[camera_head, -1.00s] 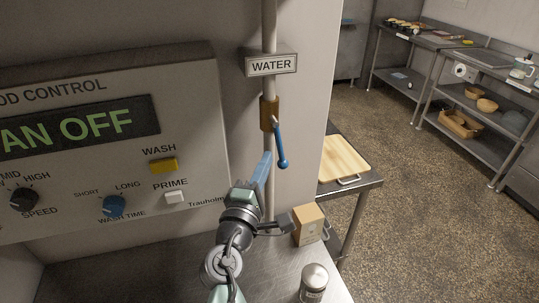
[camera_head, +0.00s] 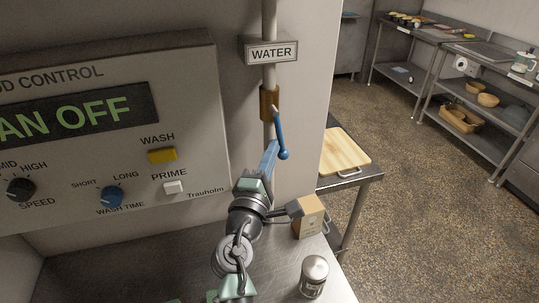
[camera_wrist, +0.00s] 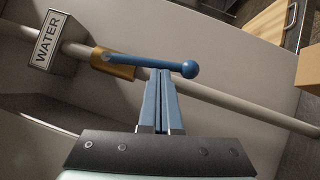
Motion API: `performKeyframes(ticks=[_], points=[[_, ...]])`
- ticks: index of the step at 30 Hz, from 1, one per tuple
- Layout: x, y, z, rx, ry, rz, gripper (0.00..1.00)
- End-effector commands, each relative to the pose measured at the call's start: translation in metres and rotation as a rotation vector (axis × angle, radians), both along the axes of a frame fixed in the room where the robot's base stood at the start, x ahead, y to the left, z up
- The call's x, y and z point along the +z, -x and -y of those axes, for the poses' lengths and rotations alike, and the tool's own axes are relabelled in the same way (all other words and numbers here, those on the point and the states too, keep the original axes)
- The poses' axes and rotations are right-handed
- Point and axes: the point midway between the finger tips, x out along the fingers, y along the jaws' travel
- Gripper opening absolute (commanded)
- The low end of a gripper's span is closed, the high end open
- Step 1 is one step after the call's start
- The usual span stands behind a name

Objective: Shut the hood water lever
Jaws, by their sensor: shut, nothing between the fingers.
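The water lever (camera_head: 279,134) is a blue handle with a ball end, on a brass valve (camera_head: 269,103) in a vertical pipe. It hangs down, tilted slightly right of the pipe. A WATER sign (camera_head: 270,52) is above it. My gripper (camera_head: 271,148) is shut and empty, just left of the lever's lower part. In the wrist view the blue fingers (camera_wrist: 160,76) are together, with tips at the side of the lever (camera_wrist: 150,63), near its ball end. They look touching or nearly so; I cannot tell which. The brass valve (camera_wrist: 112,63) shows beside them.
The hood control panel (camera_head: 205,120) fills the left wall. A steel counter (camera_head: 180,270) below bears a small cardboard box (camera_head: 309,217) and a lidded shaker (camera_head: 314,277). A cutting board (camera_head: 343,152) lies on a side table behind. Open floor extends at right.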

Motion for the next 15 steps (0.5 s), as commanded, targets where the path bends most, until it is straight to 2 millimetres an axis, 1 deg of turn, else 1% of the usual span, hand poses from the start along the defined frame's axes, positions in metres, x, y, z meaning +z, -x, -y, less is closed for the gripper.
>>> performKeyframes(ticks=[8, 15], points=[[-0.002, -0.001, 0.006, -0.004, 0.05, 0.019, 0.0], [-0.007, -0.004, 0.015, -0.005, 0.16, 0.056, 0.0]])
